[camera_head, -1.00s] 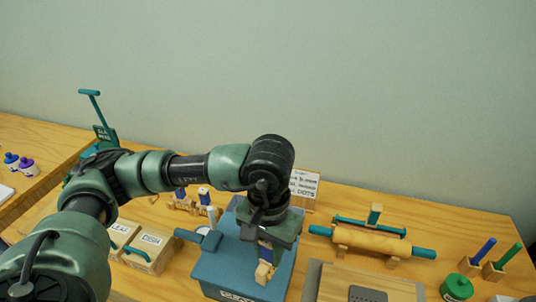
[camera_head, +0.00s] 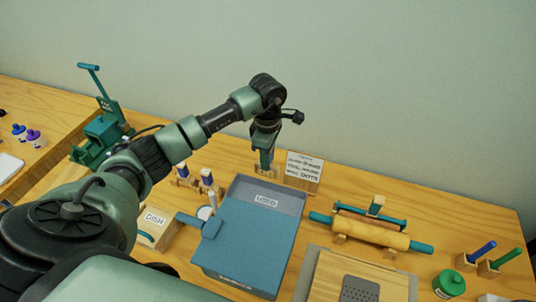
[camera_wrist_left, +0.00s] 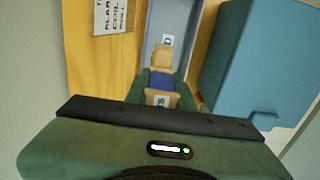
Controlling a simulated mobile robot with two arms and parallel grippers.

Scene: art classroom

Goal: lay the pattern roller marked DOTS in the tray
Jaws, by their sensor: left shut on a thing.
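My left gripper (camera_head: 265,162) is behind the blue box's far edge, pointing down. It is shut on a small wooden and blue roller (camera_wrist_left: 161,78), which shows best in the left wrist view. The roller's wooden label is partly hidden, with only an end "S" readable. The tray (camera_head: 283,198) is the grey open section marked USED at the far end of the blue box. Its grey interior also shows beyond the roller in the left wrist view (camera_wrist_left: 184,22). I cannot tell whether the roller touches the tray. My right gripper is not in view.
A printed sign (camera_head: 303,170) stands right of the gripper. A rolling pin (camera_head: 370,235) rests on the right. A DISH box (camera_head: 157,222) is at left. A wall closes off the back.

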